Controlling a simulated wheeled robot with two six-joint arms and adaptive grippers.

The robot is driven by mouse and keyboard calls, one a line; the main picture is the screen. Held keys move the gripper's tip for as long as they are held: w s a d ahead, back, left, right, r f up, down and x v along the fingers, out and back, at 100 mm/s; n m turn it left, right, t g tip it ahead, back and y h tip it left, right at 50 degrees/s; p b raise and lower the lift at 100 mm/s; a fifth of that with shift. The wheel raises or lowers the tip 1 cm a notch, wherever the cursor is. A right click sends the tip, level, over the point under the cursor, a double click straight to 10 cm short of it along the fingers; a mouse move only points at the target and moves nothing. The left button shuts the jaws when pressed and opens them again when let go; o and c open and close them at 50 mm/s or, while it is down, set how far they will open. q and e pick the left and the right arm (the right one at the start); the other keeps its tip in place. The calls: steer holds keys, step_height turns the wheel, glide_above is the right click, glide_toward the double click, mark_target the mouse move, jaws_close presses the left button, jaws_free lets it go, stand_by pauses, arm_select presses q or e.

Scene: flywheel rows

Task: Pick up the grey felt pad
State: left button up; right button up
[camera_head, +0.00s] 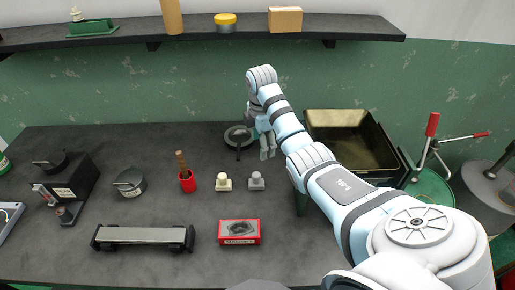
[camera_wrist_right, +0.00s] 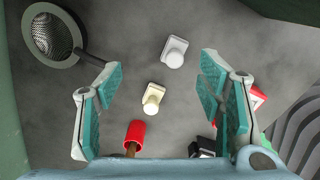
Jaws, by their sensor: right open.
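The grey felt pad appears to be the small light-grey block with a rounded knob (camera_head: 256,180) on the dark bench. It also shows in the right wrist view (camera_wrist_right: 175,52), beyond and between the fingers. A similar cream piece (camera_head: 223,181) stands just left of it; in the wrist view the cream piece (camera_wrist_right: 153,97) lies nearer the middle of the jaws. My right gripper (camera_head: 266,148) is open and empty, above the bench behind the grey piece and beside the strainer. In the wrist view its fingers (camera_wrist_right: 160,105) are wide apart. My left gripper is out of view.
A round strainer (camera_head: 238,137) lies behind the pieces. A dark open tray (camera_head: 400,165) is at right. A shelf (camera_head: 200,39) hangs above the bench.

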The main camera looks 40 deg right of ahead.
mark_target(257, 174)
steer(key=shift+n+g+y, duration=0.3)
steer(key=shift+n+y, duration=0.1)
steer(key=shift+n, duration=0.2)
steer(key=a+f+b, duration=0.1)
steer(key=s+a+f+b, duration=0.1)
steer(key=f, duration=0.1)
steer(key=shift+a+f+b, duration=0.1)
steer(key=shift+a+b, duration=0.1)
steer(key=shift+b, duration=0.15)
step_height(257, 174, down, 12)
steer(key=shift+a+r+b, duration=0.1)
steer(key=shift+a+b, duration=0.05)
steer(key=shift+b, duration=0.4)
jaws_close()
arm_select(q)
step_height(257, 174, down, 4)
arm_select(e)
steer(key=shift+r, duration=0.1)
